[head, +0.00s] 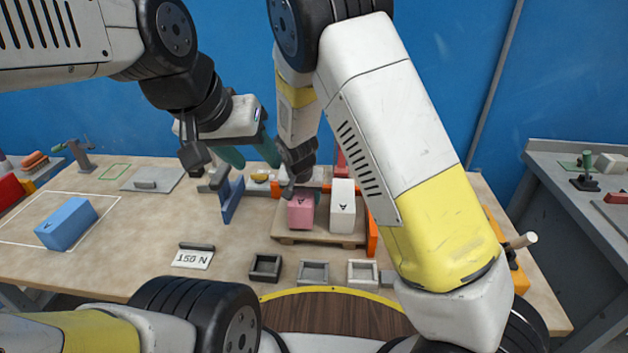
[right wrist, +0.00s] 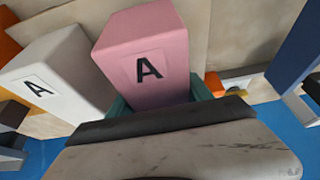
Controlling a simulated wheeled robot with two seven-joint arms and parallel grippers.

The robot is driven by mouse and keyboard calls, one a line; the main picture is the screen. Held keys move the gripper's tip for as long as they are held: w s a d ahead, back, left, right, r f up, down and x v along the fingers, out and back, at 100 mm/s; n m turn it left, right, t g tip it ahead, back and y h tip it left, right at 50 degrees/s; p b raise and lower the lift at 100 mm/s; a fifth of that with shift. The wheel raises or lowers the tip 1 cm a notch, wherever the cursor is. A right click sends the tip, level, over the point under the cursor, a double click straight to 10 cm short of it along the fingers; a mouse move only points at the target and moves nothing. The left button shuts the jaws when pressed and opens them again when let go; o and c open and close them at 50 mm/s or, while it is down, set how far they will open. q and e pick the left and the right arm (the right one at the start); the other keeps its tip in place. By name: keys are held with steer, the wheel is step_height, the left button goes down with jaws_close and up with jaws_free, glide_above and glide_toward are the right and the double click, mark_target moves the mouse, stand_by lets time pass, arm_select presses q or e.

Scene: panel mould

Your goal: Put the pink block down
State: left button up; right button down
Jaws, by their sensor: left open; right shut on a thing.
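The pink block (head: 300,212), marked A, is upright at the left part of a low wooden pallet (head: 320,240). I cannot tell whether its base touches the pallet. My right gripper (right wrist: 160,98) is shut on it, with green fingers at its two sides in the right wrist view, where the pink block (right wrist: 145,62) fills the middle. My left gripper (head: 250,153) is open and empty, above the back of the table.
A blue block (head: 67,224) lies in a white outline at left. A blue upright plate (head: 231,200) stands left of the pallet, an orange post (head: 372,232) at its right. Small trays (head: 313,272) and a 150 N sign (head: 193,257) are in front. Table between is clear.

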steer(key=shift+a+f, duration=0.1)
steer(key=shift+f, duration=0.4)
steer(key=shift+c, duration=2.2)
jaws_free()
steer(key=v, duration=1.2)
steer(key=shift+r, duration=0.1)
steer(key=s+d+r+t+y, duration=0.1)
steer(key=s+d+r, duration=0.8)
steer(key=d, duration=0.3)
steer(key=s+d+r+y, duration=0.1)
steer(key=s+d+r, duration=0.8)
steer(key=d, duration=0.3)
steer(key=shift+s+d+n+t, duration=0.15)
steer(key=shift+s+n+t, duration=0.2)
steer(key=shift+s, duration=0.45)
